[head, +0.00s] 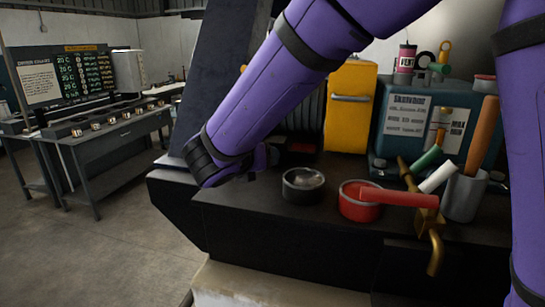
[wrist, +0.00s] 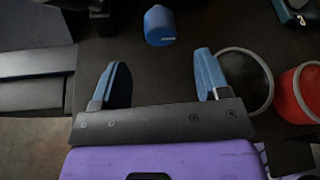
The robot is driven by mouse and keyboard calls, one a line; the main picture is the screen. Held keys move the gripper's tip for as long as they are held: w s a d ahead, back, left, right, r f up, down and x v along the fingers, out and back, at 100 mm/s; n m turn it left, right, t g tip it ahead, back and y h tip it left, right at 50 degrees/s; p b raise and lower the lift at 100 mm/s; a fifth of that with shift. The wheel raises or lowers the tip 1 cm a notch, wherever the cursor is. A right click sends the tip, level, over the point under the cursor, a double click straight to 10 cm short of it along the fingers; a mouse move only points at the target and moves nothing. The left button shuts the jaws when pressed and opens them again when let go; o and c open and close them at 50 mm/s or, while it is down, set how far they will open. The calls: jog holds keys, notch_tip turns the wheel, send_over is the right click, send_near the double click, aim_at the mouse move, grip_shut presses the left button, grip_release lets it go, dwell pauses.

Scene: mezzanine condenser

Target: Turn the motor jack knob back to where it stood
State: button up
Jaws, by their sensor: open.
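My gripper (wrist: 160,62) is open in the wrist view, with its two blue fingers wide apart and nothing between them. A small blue cylinder (wrist: 159,26) stands beyond the fingertips, roughly centred between them and apart from both. It may be the motor jack knob, but no label or pointer can be read on it. In the head view my purple arm reaches down to the left part of the dark bench, and the fingers and the blue cylinder are hidden behind it.
A dark round bowl (head: 303,185) and a red pot (head: 360,206) with a red handle stand right of my gripper. A brass tap (head: 436,250), a grey cup (head: 464,196), a blue-green machine (head: 450,110) and a yellow cabinet (head: 350,107) are further right or behind.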

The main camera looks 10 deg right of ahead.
jog(key=x, duration=0.8)
jog(key=shift+w+f, duration=0.1)
jog(key=shift+c, duration=0.2)
jog(key=shift+d, duration=0.1)
jog(key=c, duration=0.9)
